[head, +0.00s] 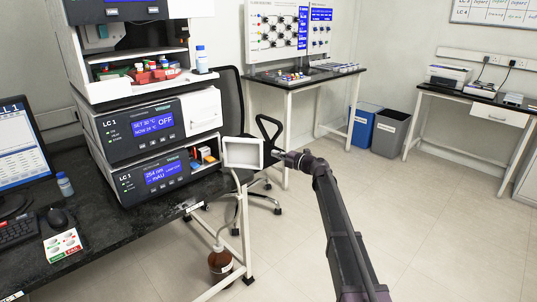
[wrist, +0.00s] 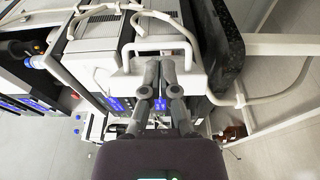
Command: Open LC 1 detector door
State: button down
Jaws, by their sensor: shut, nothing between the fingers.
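The LC 1 detector (head: 150,180) is the lowest module of the LC 1 stack, with a blue display reading 254 nm and mAU. Its door (head: 243,153), a white framed panel, stands swung out at the module's right front. Colourful parts (head: 205,157) show in the opening behind it. My gripper (head: 288,157) is just right of the door panel; I cannot tell whether it touches it. In the wrist view my gripper (wrist: 161,70) has its two fingers together and empty, close to a white edge of the equipment.
The LC 1 oven module (head: 150,125), reading OFF, sits above the detector. A brown bottle (head: 220,262) stands below the bench edge. A black chair (head: 232,95) is behind the door. The floor to the right is clear, up to blue and grey bins (head: 390,133).

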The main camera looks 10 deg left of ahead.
jog(key=shift+s+d, duration=0.2)
jog(key=shift+d, duration=1.2)
jog(key=shift+s+d, duration=0.2)
jog(key=shift+d, duration=1.2)
